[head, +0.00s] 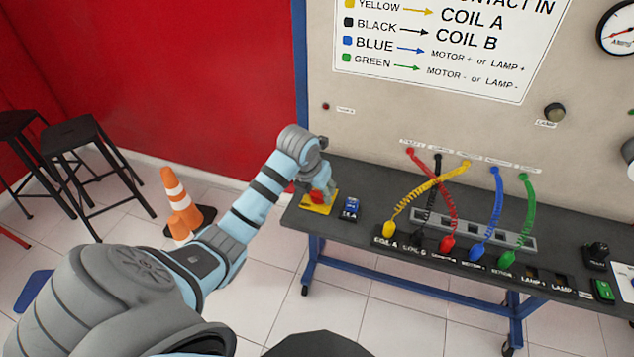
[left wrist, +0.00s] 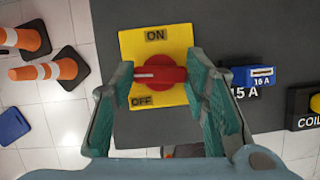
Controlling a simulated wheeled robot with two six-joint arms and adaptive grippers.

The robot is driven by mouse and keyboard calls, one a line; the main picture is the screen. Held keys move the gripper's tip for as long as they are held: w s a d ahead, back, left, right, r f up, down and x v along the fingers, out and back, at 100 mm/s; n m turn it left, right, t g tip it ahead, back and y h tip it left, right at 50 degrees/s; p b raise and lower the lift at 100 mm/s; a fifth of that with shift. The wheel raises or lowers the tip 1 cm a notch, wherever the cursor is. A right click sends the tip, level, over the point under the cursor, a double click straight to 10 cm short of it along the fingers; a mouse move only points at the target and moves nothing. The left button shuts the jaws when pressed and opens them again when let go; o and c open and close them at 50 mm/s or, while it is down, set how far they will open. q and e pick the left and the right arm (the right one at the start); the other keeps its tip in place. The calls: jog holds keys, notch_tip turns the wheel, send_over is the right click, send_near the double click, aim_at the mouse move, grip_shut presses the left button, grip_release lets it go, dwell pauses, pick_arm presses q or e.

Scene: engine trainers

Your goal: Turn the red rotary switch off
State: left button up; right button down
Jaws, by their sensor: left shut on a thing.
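The red rotary switch (left wrist: 168,76) sits on a yellow plate (left wrist: 155,47) marked ON at the top and OFF at the lower left in the left wrist view. Its knob lies sideways, with the white mark toward the left, between the two labels. In the head view the switch (head: 317,197) is at the left end of the dark bench, partly covered by my gripper. My left gripper (left wrist: 160,73) is shut on the knob, with one finger at each end of it. My right gripper is not in view.
A blue breaker (left wrist: 251,77) marked 15 A sits just right of the yellow plate. Coloured cables (head: 450,205) plug in further right along the bench (head: 375,190). Orange cones (head: 185,205) and black stools (head: 75,150) stand on the floor at left.

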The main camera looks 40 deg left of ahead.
pick_arm(q)
jog(key=shift+n, duration=0.6)
jog(key=shift+y, duration=0.3)
jog(key=o, duration=1.1)
jog(key=shift+o, duration=0.2)
jog(key=v, duration=0.7)
jog(key=shift+r, duration=0.2)
jog(key=shift+s, duration=0.15)
